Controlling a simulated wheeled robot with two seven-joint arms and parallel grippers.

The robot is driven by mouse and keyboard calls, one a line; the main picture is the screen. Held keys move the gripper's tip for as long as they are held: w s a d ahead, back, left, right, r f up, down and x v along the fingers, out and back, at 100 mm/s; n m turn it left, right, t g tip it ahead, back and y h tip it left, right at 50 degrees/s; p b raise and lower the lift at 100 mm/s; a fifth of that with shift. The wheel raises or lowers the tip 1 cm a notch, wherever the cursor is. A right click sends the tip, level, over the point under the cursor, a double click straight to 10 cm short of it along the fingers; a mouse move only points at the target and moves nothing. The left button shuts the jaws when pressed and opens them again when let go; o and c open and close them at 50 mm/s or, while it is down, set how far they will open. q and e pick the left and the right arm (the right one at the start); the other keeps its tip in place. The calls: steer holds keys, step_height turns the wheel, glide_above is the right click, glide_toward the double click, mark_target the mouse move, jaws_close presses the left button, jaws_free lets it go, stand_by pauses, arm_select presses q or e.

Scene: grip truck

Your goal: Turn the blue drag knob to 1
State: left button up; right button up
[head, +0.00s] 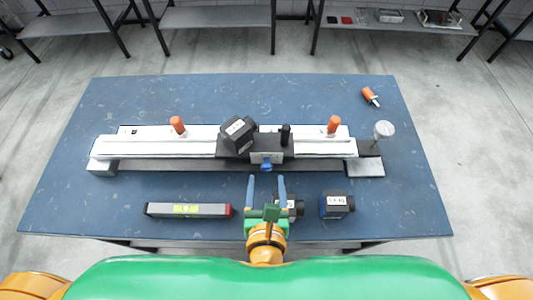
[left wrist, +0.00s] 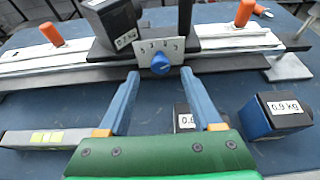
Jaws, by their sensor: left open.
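The blue drag knob (head: 266,167) sits on the front of a light dial plate (head: 260,157) on the black cart of the white rail. In the left wrist view the knob (left wrist: 161,63) is in the upper middle, and small numbers show on the plate (left wrist: 146,46) above it; which one it points to is unclear. My left gripper (head: 266,180) is open just in front of the knob. In the left wrist view its blue fingertips (left wrist: 159,72) lie left and right of the knob, apart from it. My right gripper is not in view.
A black weight (head: 239,133) stands on the cart. Orange posts (head: 177,125) rise from the white rail (head: 160,142). In front lie a dark bar (head: 187,210), a 0.9 kg block (head: 337,205) and another block partly hidden by my gripper. A gauge (head: 383,130) stands at the rail's right end.

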mark_target(267, 170)
arm_select(q)
steer(key=shift+w+f, duration=0.3)
steer(key=shift+w, duration=0.35)
steer(key=shift+x, duration=1.05)
steer(key=shift+w+f, duration=0.25)
steer(key=shift+w, duration=0.1)
steer(key=shift+s+r, duration=0.1)
steer(key=shift+s, duration=0.1)
steer(key=c, duration=0.5)
jaws_close()
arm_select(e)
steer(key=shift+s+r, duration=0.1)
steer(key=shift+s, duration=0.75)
